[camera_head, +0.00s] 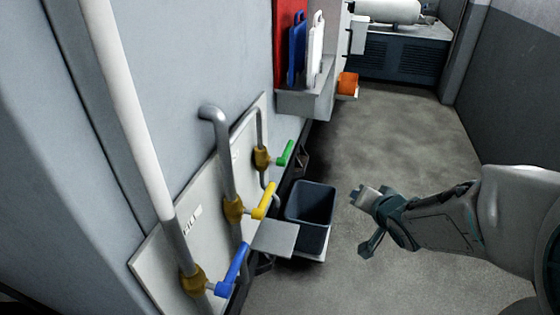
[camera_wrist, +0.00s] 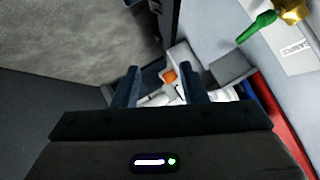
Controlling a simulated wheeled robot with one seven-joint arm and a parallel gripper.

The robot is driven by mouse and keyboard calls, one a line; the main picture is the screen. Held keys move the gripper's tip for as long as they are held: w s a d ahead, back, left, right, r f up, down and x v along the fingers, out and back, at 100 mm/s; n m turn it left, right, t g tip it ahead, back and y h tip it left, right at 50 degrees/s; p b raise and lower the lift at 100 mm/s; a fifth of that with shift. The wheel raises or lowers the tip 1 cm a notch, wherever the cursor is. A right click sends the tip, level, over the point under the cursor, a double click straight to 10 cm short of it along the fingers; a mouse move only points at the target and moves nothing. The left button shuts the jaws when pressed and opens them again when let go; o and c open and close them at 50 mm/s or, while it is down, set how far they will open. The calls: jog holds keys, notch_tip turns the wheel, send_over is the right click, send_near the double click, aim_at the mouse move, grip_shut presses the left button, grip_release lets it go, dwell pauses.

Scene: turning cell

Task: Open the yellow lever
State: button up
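The yellow lever (camera_head: 265,201) sits on a brass valve (camera_head: 233,209) on the middle pipe at the wall panel. It points out from the wall, up and to the right in the head view. A green lever (camera_head: 285,153) is behind it and a blue lever (camera_head: 233,268) is in front. My gripper (camera_head: 366,222) is out to the right of the yellow lever, apart from it, with its fingers spread and nothing between them. In the wrist view my gripper (camera_wrist: 160,88) is also open and empty. The green lever (camera_wrist: 257,27) shows there at upper right; the yellow lever does not.
A dark bin (camera_head: 311,203) stands between the valves and my arm. A small grey shelf (camera_head: 275,238) juts out beside the yellow lever. A wall rack (camera_head: 301,102) holds blue and white boards farther back. The floor (camera_head: 400,135) behind my gripper is clear.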

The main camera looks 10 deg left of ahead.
jog(key=s+a+f+y, duration=0.1)
jog(key=a+y, duration=0.5)
jog(key=a, duration=0.3)
jog(key=m+g+y, duration=0.1)
jog(key=g+y, duration=0.2)
jog(key=y, duration=0.2)
send_near(265, 199)
jog(key=w+d, duration=0.1)
jog(key=w, duration=0.2)
jog(key=x, duration=1.3)
jog(key=shift+f+p, duration=0.4)
grip_shut()
